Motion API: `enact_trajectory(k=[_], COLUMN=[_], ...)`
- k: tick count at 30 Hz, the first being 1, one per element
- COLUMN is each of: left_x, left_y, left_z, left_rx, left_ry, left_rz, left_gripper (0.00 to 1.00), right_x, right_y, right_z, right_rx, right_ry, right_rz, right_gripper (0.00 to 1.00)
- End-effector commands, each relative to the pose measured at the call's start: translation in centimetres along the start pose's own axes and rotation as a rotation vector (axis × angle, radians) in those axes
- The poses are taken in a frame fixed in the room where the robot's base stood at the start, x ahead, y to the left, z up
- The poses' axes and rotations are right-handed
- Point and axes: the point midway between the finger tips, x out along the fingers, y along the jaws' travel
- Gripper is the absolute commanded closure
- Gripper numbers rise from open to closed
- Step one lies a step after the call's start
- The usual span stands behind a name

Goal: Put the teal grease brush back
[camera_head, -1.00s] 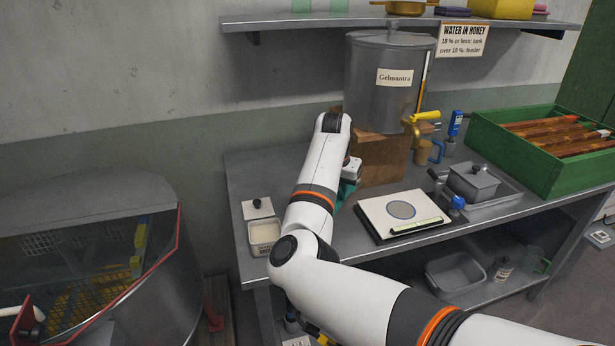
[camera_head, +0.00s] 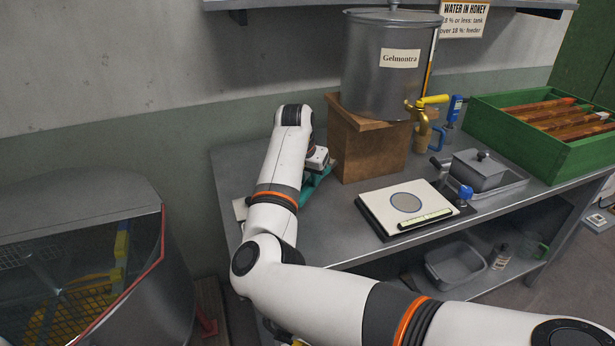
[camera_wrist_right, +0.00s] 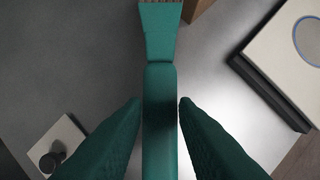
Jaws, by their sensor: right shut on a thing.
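The teal grease brush (camera_wrist_right: 158,40) runs up the middle of the right wrist view, its flared head at the top edge with bristles just showing. My right gripper (camera_wrist_right: 159,102) has teal, textured fingers shut on its handle from both sides. The brush is over the grey metal bench; its exact height is unclear. In the head view my right gripper (camera_head: 318,178) is left of the wooden block, mostly behind my own arm. Teal shows there, but I cannot separate brush from fingers. My left gripper is not in view.
A wooden block (camera_head: 365,150) carries the steel tank (camera_head: 385,85). A board with a round disc (camera_head: 375,203) lies at the bench front. Beyond are a grey lidded pot (camera_head: 478,172) and green crate (camera_head: 510,135).

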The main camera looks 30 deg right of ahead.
Motion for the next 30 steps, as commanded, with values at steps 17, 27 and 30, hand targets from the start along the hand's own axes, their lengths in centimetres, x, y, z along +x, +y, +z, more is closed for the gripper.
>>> enact_trajectory(k=[17,27,30], left_x=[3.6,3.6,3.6], left_y=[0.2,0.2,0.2], left_z=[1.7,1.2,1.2], left_rx=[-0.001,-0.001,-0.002], left_ry=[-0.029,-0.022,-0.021], left_rz=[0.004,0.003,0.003], left_gripper=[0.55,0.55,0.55], right_x=[4.7,5.3,5.2], right_y=[0.0,0.0,0.0], right_z=[-1.7,-1.9,-1.9], right_rx=[0.0,0.0,0.0], right_ry=[-0.001,-0.001,-0.001], right_rz=[0.0,0.001,0.001], right_gripper=[1.0,1.0,1.0])
